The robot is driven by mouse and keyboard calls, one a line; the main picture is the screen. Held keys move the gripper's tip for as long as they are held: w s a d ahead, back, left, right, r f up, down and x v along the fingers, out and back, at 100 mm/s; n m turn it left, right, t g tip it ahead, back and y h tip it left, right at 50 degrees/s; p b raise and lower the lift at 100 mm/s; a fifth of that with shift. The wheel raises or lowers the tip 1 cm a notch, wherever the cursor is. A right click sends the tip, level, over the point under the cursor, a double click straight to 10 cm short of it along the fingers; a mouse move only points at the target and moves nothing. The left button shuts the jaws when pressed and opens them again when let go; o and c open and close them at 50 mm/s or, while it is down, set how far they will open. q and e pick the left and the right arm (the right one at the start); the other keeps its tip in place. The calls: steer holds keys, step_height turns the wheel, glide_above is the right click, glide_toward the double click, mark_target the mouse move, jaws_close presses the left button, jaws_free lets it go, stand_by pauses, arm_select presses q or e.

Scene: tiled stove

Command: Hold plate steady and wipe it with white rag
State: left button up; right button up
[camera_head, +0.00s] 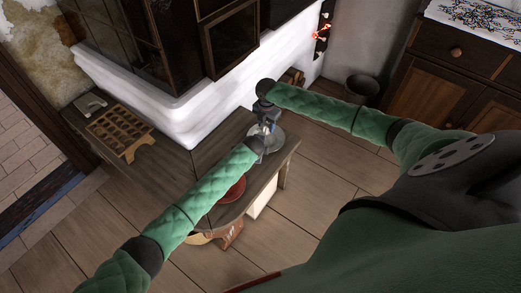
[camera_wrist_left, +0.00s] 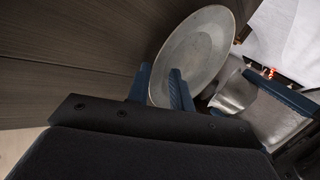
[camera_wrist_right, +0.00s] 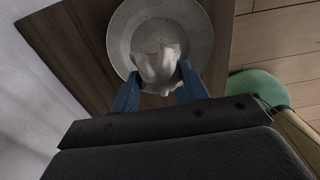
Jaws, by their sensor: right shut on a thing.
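A round grey plate (camera_wrist_left: 205,55) lies on the dark wooden bench by the stove. It also shows in the right wrist view (camera_wrist_right: 135,25) and partly in the head view (camera_head: 274,139). The white rag (camera_wrist_right: 158,65) is bunched on the plate's face near its edge. My right gripper (camera_wrist_right: 158,80) is shut on the rag, at the plate. My left gripper (camera_wrist_left: 160,78) is at the plate's rim, one finger overlapping the plate and the other just outside its edge. Whether it clamps the rim is unclear. In the head view, the arms hide most of the plate.
The bench (camera_head: 210,152) runs along the white stove base (camera_head: 190,105). A red round thing (camera_head: 232,192) is partly under my left forearm. A wooden tray with compartments (camera_head: 120,128) stands at the left. A dark pot (camera_head: 362,84) and a wooden cabinet (camera_head: 440,75) are at the right.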

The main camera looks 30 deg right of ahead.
arm_select(q)
steer(key=shift+c, duration=0.4)
jaws_close()
steer(key=shift+f, duration=0.1)
